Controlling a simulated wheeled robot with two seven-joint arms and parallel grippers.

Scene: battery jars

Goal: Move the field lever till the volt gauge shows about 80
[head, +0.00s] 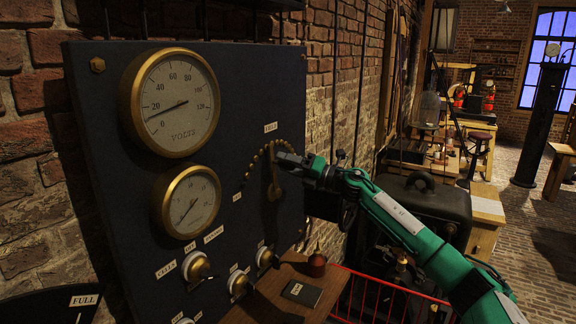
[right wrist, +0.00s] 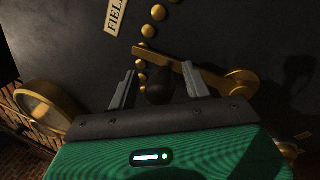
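The volt gauge (head: 174,103) is a brass-rimmed dial on a dark panel in the head view; its needle points between 0 and 20. The field lever (head: 273,182) is a brass arm on the same panel, below the FIELD label (head: 270,127) and beside an arc of brass studs. My right gripper (head: 288,160) is at the lever's upper end. In the right wrist view the brass lever (right wrist: 205,72) runs to a round pivot at the right. Its dark knob (right wrist: 158,88) sits between my open fingers, with gaps visible on both sides. My left gripper is not in view.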

